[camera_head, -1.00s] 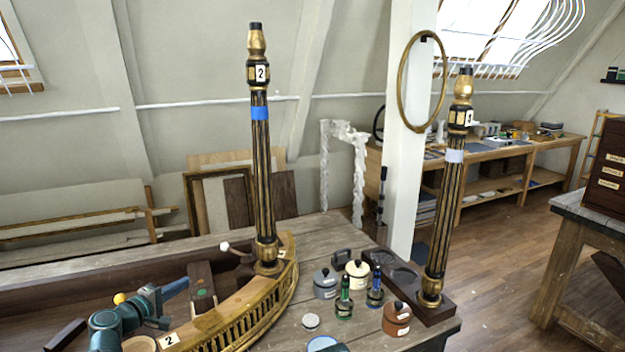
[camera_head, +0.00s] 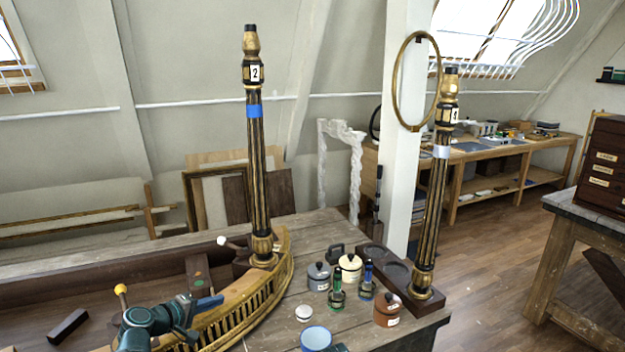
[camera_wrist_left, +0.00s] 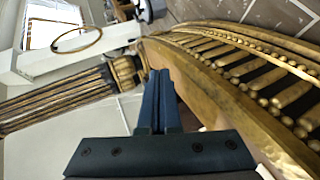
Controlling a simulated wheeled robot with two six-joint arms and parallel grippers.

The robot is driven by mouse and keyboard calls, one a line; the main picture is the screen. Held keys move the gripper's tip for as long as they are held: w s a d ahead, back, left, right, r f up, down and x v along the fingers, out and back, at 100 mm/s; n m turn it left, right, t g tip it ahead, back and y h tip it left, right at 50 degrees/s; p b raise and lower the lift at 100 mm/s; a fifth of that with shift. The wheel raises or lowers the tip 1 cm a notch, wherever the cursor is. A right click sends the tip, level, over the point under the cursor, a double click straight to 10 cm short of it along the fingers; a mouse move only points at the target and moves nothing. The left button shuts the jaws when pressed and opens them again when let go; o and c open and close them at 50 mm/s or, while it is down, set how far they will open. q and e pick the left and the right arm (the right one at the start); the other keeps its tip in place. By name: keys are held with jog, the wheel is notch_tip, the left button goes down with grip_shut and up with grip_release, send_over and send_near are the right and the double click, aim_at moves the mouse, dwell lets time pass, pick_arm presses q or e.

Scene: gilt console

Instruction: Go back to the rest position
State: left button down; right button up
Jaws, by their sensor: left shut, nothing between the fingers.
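My left gripper (camera_head: 210,303) is shut and empty, its blue fingers pointing right over the curved gilt console rail (camera_head: 232,318) in the head view. In the left wrist view the fingers (camera_wrist_left: 158,100) lie together, with the gilt rail (camera_wrist_left: 240,85) and its spindles close on their right. A black and gilt fluted column (camera_head: 258,165) with tag 2 and blue tape stands upright at the rail's far end. It also shows lying across the left wrist view (camera_wrist_left: 60,95).
A second column (camera_head: 432,210) stands in a dark wooden base (camera_head: 432,299) at the table's right end. A dark block (camera_head: 68,328) lies at left. Bare tabletop (camera_head: 315,232) shows behind.

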pick_arm(q)
jog(key=s+d+f+m+g+y, duration=0.1)
jog(key=s+d+f+m+g, duration=0.4)
jog(key=d, duration=0.4)
jog(key=s+d+f+m+g, duration=0.3)
jog(key=s+d+f, duration=0.25)
jog(key=d, duration=0.35)
jog(key=s+d+f+m+g+y, duration=0.1)
jog(key=s+m+g+y, duration=0.1)
jog(key=s, duration=0.5)
jog(key=s+d+f+m+g+y, duration=0.1)
jog(key=s+f+m+g+y, duration=0.1)
jog(key=s+m+y, duration=0.2)
jog(key=shift+s+f+y, duration=0.15)
jog(key=shift+s+y, duration=0.65)
jog(key=shift+s, duration=1.05)
